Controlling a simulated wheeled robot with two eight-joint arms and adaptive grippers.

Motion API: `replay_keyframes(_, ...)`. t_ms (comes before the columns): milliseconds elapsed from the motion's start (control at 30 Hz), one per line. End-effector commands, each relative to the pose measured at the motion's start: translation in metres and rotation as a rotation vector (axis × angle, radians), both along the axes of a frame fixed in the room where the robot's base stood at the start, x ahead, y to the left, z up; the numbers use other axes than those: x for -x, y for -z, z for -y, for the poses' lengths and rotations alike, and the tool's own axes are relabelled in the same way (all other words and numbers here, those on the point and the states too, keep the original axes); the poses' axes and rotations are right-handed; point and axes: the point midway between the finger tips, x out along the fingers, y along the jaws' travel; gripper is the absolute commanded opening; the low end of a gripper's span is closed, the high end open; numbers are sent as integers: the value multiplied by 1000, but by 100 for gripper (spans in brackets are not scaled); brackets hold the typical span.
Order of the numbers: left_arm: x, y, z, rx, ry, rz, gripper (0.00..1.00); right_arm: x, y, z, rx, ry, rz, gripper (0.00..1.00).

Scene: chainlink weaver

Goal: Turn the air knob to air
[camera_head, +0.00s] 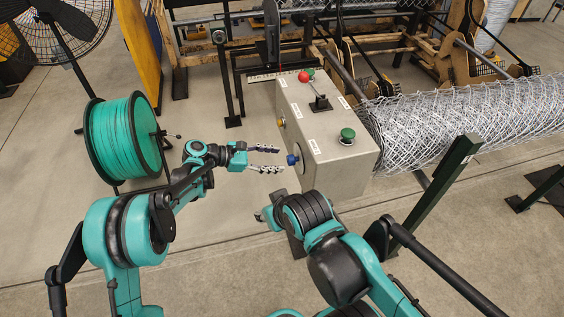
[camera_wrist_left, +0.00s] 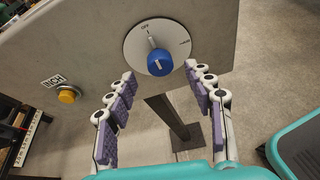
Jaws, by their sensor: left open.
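The air knob is a blue knob on a round white dial on the side of a grey control box (camera_head: 345,170). The knob shows at the box's lower left in the head view (camera_head: 292,159) and up close in the left wrist view (camera_wrist_left: 160,62). Its pale pointer is turned up towards the OFF mark; another mark is at the dial's right. My left gripper (camera_head: 281,159) is open and empty, just short of the knob, its fingers pointing at it with one on each side in the wrist view. My right arm is below the box; its fingers cannot be made out.
The box also bears a yellow button (camera_wrist_left: 68,96), a red button (camera_head: 304,76), a green button (camera_head: 347,136) and a lever (camera_head: 318,101). A chain-link roll (camera_head: 440,130) lies to the right. A green spool (camera_head: 130,140) stands left. Floor between spool and box is mostly clear.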

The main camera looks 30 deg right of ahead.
Motion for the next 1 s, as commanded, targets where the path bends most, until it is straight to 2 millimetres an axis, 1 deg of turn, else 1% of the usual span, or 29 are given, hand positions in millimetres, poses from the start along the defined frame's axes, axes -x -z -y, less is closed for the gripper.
replay_keyframes(33, 2, 7, 9, 0, 2, 0, 53, 0, 6, 0, 0, 0, 0, 40)
replay_keyframes(100, 5, 11, 19, -1, 1, 1, 53, 0, 10, 0, 0, 0, 0, 40)
replay_keyframes(233, 7, 16, 33, -2, 0, 2, 53, 0, 14, 0, 0, 0, 0, 40)
replay_keyframes(400, 8, 18, 40, -1, -1, 2, 53, 0, 16, 0, 0, 0, 0, 40)
replay_keyframes(600, 8, 17, 41, -1, -2, 2, 53, 0, 15, 0, 0, 0, 0, 40)
replay_keyframes(633, 8, 17, 41, -1, -2, 2, 50, 0, 15, 0, 0, 0, 0, 40)
replay_keyframes(667, 8, 17, 41, -1, -2, 2, 42, 0, 15, 0, 0, 0, 0, 40)
replay_keyframes(700, 8, 17, 41, -1, -2, 2, 32, 0, 15, 0, 0, 0, 0, 40)
replay_keyframes(767, 8, 17, 41, -1, -2, 2, 16, 0, 15, 0, 0, 0, 0, 40)
replay_keyframes(800, 8, 17, 41, -1, -2, 2, 5, 0, 15, 0, 0, 0, 0, 40)
replay_keyframes(833, 8, 17, 41, -1, -2, 2, 3, 0, 15, 0, 0, 0, 0, 40)
replay_keyframes(1000, 8, 17, 41, 0, -2, 5, 3, 0, 15, 0, 0, 0, 0, 40)
